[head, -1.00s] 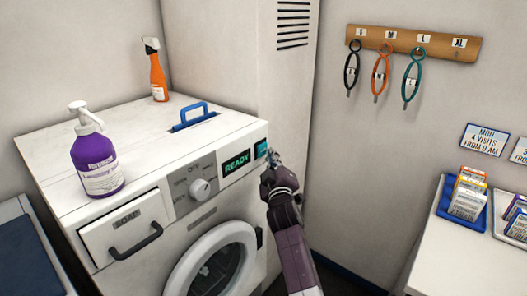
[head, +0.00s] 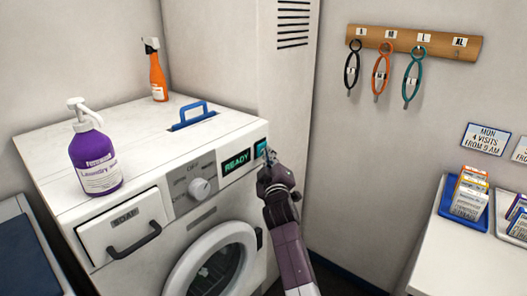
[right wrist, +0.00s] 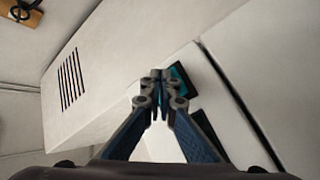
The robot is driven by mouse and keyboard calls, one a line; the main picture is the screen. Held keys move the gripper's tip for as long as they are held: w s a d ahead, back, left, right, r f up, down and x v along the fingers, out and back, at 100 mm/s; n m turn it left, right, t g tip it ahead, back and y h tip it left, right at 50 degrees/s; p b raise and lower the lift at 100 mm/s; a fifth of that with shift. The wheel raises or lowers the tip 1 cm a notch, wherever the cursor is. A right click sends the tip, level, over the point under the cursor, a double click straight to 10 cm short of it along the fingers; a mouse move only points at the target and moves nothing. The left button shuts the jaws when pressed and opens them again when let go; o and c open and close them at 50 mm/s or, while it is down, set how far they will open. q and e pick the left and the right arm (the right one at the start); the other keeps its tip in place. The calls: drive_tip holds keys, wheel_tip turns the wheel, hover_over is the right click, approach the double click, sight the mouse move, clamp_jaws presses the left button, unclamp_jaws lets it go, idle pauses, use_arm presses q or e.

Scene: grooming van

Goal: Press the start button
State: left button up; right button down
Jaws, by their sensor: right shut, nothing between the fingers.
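The start button (head: 259,146) is a teal square in a dark frame at the right end of the washing machine's (head: 110,160) front panel, right of the lit READY display (head: 236,161). My right gripper (head: 267,153) is shut and empty, with its fingertips right at the button's right side in the head view. In the right wrist view the shut fingertips (right wrist: 158,78) overlap the button (right wrist: 180,80) and hide part of it. I cannot tell whether they touch it. My left gripper is not in view.
A purple laundry bottle (head: 95,160), an orange spray bottle (head: 157,75) and a blue handle (head: 193,116) are on the machine's top. The dial (head: 200,188) and soap drawer (head: 124,226) are left of the display. A white counter (head: 460,262) stands at the right.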

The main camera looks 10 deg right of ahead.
drive_tip(key=shift+w+a+b, duration=0.2)
drive_tip(key=shift+w+b, duration=0.05)
drive_tip(key=shift+b, duration=0.1)
idle(0.6)
drive_tip(key=shift+s+d+p, duration=0.55)
drive_tip(key=shift+s+p, duration=0.2)
drive_tip(key=shift+p, duration=0.25)
drive_tip(key=s+d+p, duration=0.1)
drive_tip(key=s+p, duration=0.1)
drive_tip(key=s+d+p, duration=0.2)
